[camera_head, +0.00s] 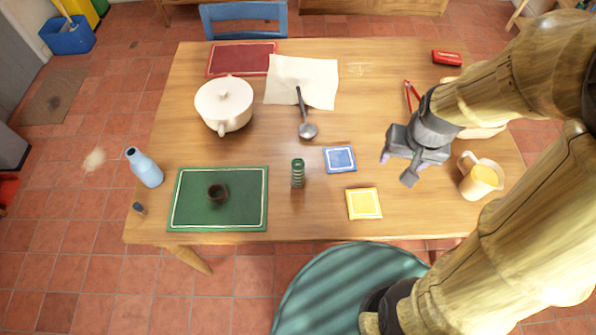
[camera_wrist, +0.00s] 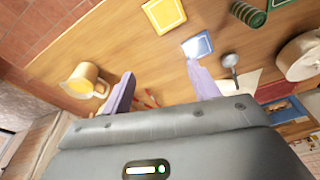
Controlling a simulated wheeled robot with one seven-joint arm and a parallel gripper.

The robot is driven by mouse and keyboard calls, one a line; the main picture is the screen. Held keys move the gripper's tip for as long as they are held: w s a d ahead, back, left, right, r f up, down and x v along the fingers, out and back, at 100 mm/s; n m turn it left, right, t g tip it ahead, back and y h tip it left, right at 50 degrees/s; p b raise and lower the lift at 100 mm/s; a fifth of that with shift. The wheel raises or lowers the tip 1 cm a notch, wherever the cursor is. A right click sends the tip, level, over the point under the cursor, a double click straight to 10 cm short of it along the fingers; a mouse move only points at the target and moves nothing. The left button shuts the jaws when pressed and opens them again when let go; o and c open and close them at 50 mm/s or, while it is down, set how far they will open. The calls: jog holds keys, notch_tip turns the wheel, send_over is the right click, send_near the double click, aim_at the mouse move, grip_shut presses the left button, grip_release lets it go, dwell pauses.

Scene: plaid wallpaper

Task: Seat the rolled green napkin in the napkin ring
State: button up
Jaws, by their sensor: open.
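The rolled green napkin (camera_head: 298,173) stands upright on the table, dark green with pale stripes, left of the blue coaster. It also shows at the top of the wrist view (camera_wrist: 248,14). The napkin ring (camera_head: 218,193) is a small dark brown ring on the green placemat (camera_head: 185,214), left of the napkin and apart from it. The ring is not visible in the wrist view. My gripper (camera_head: 396,171) is open and empty above the right part of the table, right of the blue coaster. Its two purple fingers (camera_wrist: 163,90) are spread apart in the wrist view.
A blue coaster (camera_head: 340,159) and a yellow coaster (camera_head: 364,203) lie right of the napkin. A blue bottle (camera_head: 145,168) stands left of the placemat. A white pot (camera_head: 224,105), a ladle (camera_head: 308,129) and a cloth (camera_head: 318,83) are behind. A yellow-filled pitcher (camera_head: 481,180) stands at right.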

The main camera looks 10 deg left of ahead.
jog(key=w+a+f+g+p, duration=0.2)
jog(key=w+a, duration=0.4)
jog(key=a, duration=0.5)
send_over(300, 161)
notch_tip(300, 161, down, 3)
jog(key=shift+r+p, duration=0.2)
jog(key=shift+p, duration=0.15)
notch_tip(300, 161, down, 12)
jog(key=shift+f+p, duration=0.15)
jog(key=shift+p, duration=0.35)
